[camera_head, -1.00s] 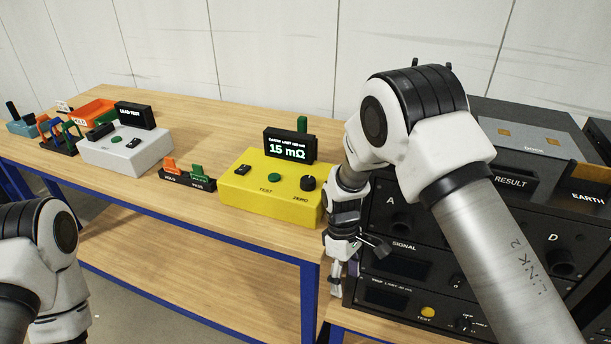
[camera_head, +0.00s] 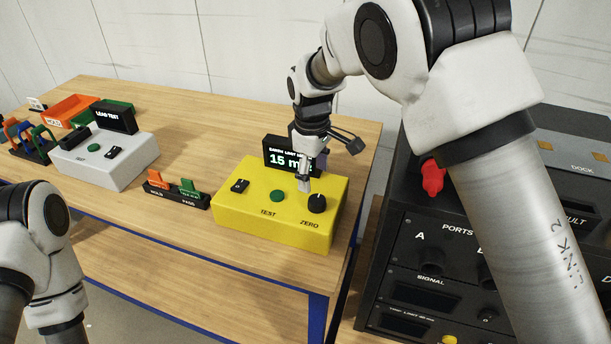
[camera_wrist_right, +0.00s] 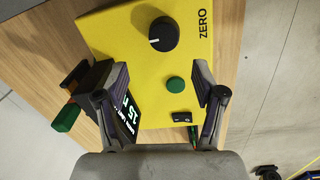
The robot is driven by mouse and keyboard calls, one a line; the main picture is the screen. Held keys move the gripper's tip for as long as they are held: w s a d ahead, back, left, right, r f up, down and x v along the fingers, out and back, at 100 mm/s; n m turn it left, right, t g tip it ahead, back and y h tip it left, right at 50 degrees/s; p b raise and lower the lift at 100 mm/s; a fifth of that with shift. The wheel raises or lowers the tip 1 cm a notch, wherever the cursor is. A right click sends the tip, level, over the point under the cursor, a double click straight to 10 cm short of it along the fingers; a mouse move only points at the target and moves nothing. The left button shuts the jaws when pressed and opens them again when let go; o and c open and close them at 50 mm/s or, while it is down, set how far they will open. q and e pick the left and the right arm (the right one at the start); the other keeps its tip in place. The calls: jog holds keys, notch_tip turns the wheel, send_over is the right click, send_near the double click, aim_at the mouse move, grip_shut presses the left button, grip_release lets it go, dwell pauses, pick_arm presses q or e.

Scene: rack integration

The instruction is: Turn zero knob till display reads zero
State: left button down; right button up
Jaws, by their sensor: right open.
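The yellow test box (camera_head: 262,229) stands on the wooden bench, with a black ZERO knob (camera_head: 317,203) at its right and a green TEST button (camera_head: 277,196) beside it. Its black display (camera_head: 277,157) reads 15 and is partly covered by my gripper. My right gripper (camera_head: 305,180) is above the box, just behind and left of the knob. In the right wrist view its jaws (camera_wrist_right: 165,100) are open and empty, and the knob (camera_wrist_right: 163,33) lies beyond the fingertips, apart from them. My left gripper is out of view; only my left arm shows.
A holder with orange and green tags (camera_head: 175,190) stands left of the yellow box. A white LEAD TEST box (camera_head: 105,155) is farther left. The black rack (camera_head: 400,215) with a red part (camera_head: 432,178) stands close on the right.

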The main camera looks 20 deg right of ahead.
aim_at(316, 200)
jog(key=shift+w+f, duration=0.1)
jog(key=shift+w, duration=0.1)
jog(key=s+f+p, duration=0.1)
jog(key=s+f, duration=0.1)
jog(key=f, duration=0.1)
jog(key=shift+s+d, duration=0.1)
jog(key=shift+s, duration=0.05)
jog(key=f, duration=0.1)
jog(key=w+f, duration=0.1)
jog(key=f+p, duration=0.1)
jog(key=f, duration=0.1)
jog(key=shift+w+d, duration=0.1)
jog(key=shift+w, duration=0.2)
jog(key=shift+s, duration=0.15)
jog(key=shift+s+r, duration=0.2)
jog(key=shift+c, duration=1.3)
jog(key=c, duration=0.5)
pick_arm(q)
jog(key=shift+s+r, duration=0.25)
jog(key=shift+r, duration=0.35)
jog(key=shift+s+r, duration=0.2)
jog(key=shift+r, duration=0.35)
pick_arm(e)
jog(key=shift+f, duration=0.1)
jog(key=c, duration=0.4)
